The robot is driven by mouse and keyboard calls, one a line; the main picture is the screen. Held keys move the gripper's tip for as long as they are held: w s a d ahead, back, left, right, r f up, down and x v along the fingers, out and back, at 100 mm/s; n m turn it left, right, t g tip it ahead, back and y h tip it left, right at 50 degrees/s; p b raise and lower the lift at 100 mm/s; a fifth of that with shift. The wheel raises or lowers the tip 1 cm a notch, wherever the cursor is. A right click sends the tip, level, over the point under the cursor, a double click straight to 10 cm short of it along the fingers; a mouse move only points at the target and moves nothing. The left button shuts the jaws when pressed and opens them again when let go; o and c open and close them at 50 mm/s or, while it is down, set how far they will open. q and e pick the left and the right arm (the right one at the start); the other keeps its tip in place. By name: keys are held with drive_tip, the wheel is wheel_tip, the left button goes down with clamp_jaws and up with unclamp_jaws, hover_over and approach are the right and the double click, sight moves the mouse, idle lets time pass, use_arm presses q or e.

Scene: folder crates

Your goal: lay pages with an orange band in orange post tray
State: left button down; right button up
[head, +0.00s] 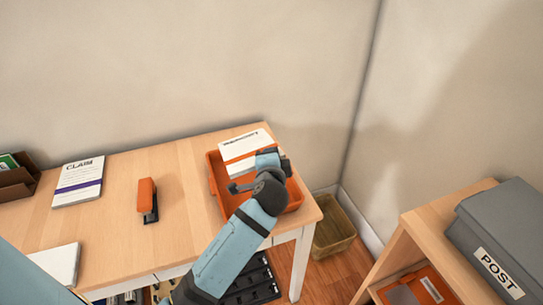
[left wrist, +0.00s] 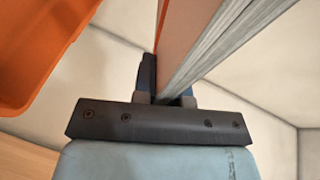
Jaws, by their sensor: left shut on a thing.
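The pages with an orange band (head: 243,146), titled in dark print, are held over the orange post tray (head: 226,203) at the right end of the table. In the left wrist view the edge of the pages (left wrist: 222,48) runs up from between the fingers, and the tray (left wrist: 35,55) is at upper left. My left gripper (head: 259,171) is shut on the pages at their near side; its fingers also show in the left wrist view (left wrist: 167,96). My arm hides part of the tray's inside. My right gripper is not in view.
A CLAIM pad with a purple band (head: 78,183), an orange stapler (head: 147,200), white pages (head: 57,263) and a brown holder (head: 17,181) are on the table. A basket (head: 335,232) stands on the floor. A grey POST box (head: 505,235) tops the right shelf.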

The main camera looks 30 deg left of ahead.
use_arm(q)
drive_tip(key=shift+f+b, duration=0.55)
drive_tip(key=shift+b, duration=0.1)
wheel_tip(320, 180, down, 5)
drive_tip(key=b, duration=0.5)
drive_tip(key=shift+r, duration=0.1)
drive_tip(key=c, duration=0.9)
unclamp_jaws()
drive_tip(key=o, duration=0.3)
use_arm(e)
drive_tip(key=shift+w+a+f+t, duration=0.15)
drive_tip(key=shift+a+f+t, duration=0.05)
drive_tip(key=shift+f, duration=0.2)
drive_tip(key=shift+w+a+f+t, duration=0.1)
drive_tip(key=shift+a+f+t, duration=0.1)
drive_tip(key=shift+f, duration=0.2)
use_arm(q)
drive_tip(key=o, duration=0.6)
